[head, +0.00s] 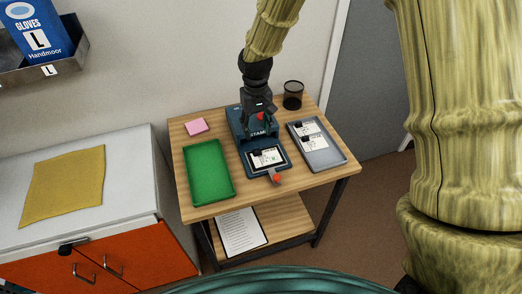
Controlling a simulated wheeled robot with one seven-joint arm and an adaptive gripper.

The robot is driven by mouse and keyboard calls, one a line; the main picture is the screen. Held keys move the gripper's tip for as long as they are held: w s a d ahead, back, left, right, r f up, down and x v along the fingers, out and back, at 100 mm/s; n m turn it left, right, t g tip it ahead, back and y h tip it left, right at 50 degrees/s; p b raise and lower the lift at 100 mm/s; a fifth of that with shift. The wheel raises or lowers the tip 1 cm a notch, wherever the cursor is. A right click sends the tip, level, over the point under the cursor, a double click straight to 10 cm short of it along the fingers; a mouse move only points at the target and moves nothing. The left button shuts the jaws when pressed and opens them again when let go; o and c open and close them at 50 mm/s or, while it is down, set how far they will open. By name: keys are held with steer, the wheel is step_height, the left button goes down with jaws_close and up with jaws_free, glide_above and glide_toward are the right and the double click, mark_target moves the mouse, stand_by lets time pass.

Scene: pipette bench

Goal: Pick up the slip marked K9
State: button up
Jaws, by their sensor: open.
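White slips show in the head view, and their marks are too small to read, so I cannot tell which is K9. One slip (267,158) lies on the front plate of a blue stamp device (244,140). Two more slips, an upper one (306,128) and a lower one (317,143), lie in a grey tray (335,157) to the right. Dark marks or clips show at their left ends. My gripper (258,108) is open, pointing down over the back of the stamp device. Its fingertips are hard to make out against the dark device.
A green tray (209,170) lies left of the stamp device, with a pink note pad (196,126) behind it. A dark mesh cup (293,95) stands at the back right. A printed sheet (240,231) lies on the lower shelf. The wall is close behind the wooden table (215,208).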

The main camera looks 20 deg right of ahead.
glide_above(257, 151)
steer(key=f, duration=0.4)
steer(key=shift+w+d+f+p, duration=0.2)
steer(key=shift+p, duration=0.2)
steer(key=shift+s+f+p, duration=0.2)
steer(key=shift+f+p, duration=0.1)
steer(key=shift+f, duration=0.05)
steer(key=shift+f+p, duration=0.75)
steer(key=shift+f, duration=1.55)
steer(key=shift+a, duration=0.1)
steer(key=c, duration=0.9)
steer(key=shift+r, duration=0.15)
